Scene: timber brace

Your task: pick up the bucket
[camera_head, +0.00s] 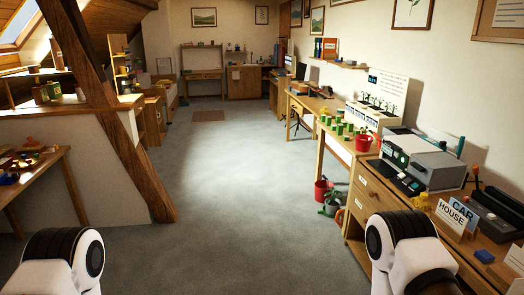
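A red bucket-like container (363,143) stands upright on the wooden side table at the right, next to several small green pots. Another red container (322,189) stands on the floor near the table leg, partly behind a grey-green vessel (330,205). These are small in the view, and I cannot tell for sure which is the bucket. Parts of my two arms show at the bottom left and bottom right, but neither gripper is in view. Both red containers stand well beyond my arms.
The grey floor (230,190) is open through the middle. A timber brace (150,180) slants down at the left. A desk with devices (420,160) and card signs (455,215) runs along the right. A table with small coloured items (30,160) is at the left edge.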

